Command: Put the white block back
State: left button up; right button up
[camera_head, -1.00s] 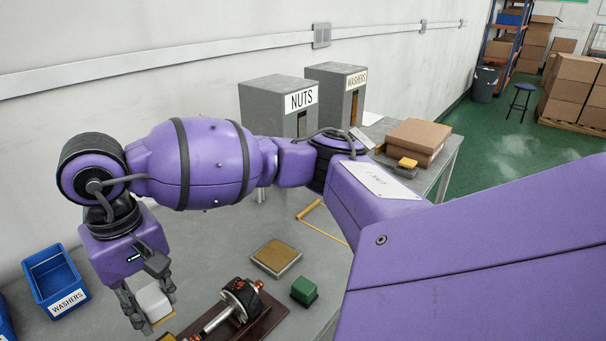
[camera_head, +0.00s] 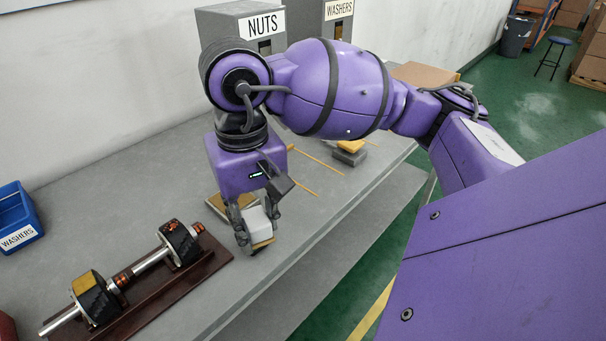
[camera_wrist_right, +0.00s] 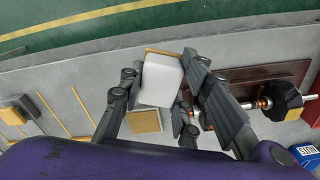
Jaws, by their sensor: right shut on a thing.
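The white block (camera_head: 257,224) is between the fingers of my right gripper (camera_head: 256,226), which is shut on it. A tan strip shows along the block's lower edge. In the right wrist view the white block (camera_wrist_right: 161,82) sits between the two dark fingers (camera_wrist_right: 165,92). A square tan pad with a grey rim (camera_head: 215,203) lies on the table just behind the gripper, partly hidden by it; it also shows in the wrist view (camera_wrist_right: 145,121), apart from the block in the picture. I cannot tell how high the block is above the table. My left gripper is out of view.
A rotor shaft (camera_head: 148,262) lies on a brown stand (camera_head: 195,275) left of the gripper. A blue washers bin (camera_head: 15,215) stands at far left. NUTS (camera_head: 240,22) and WASHERS (camera_head: 325,25) dispensers stand behind. The table's front edge is close on the right.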

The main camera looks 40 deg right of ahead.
jog(key=shift+s+d+r, duration=0.15)
jog(key=shift+s+d, duration=0.2)
jog(key=shift+d, duration=0.05)
jog(key=w+d+f, duration=0.4)
jog(key=w+d+f+p, duration=0.1)
jog(key=w+d+f, duration=0.3)
jog(key=d, duration=0.1)
jog(key=shift+w+d+f, duration=0.25)
jog(key=shift+w+f, duration=0.05)
jog(key=shift+w+d+f, duration=0.2)
jog(key=shift+d+f, duration=0.05)
jog(key=shift+f, duration=0.15)
notch_tip(320, 180, down, 3)
jog(key=shift+w+d+f+p, duration=0.1)
jog(key=shift+d+f+p, duration=0.1)
jog(key=shift+p, duration=0.2)
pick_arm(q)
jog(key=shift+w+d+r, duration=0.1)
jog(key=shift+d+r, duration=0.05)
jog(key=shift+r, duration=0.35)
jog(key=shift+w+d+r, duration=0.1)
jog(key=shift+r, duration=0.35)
